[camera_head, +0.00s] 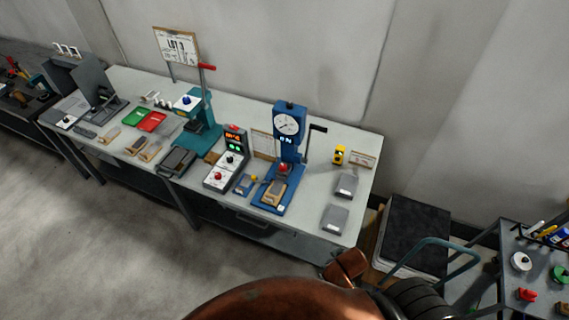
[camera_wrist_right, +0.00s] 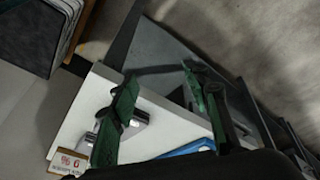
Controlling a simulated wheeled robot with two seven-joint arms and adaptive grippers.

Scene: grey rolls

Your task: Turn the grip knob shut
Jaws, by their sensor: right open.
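A blue test stand (camera_head: 289,150) with a round dial and a black crank on its right stands near the right end of the bench. A small red knob (camera_head: 284,168) sits low on its front, above a tan-topped block (camera_head: 274,191) on the base. I cannot tell for sure which part is the grip knob. My right gripper (camera_wrist_right: 160,85) is open and empty, its two green fingers apart over the bench corner in the wrist view. Blue material (camera_wrist_right: 190,149) shows low in that view. The right gripper is outside the head view, and my left gripper is in neither view.
The pale bench (camera_head: 314,208) also bears a control box (camera_head: 226,160), a teal press (camera_head: 203,128), grey plates (camera_head: 347,185) and a yellow item (camera_head: 339,155). The floor in front is clear.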

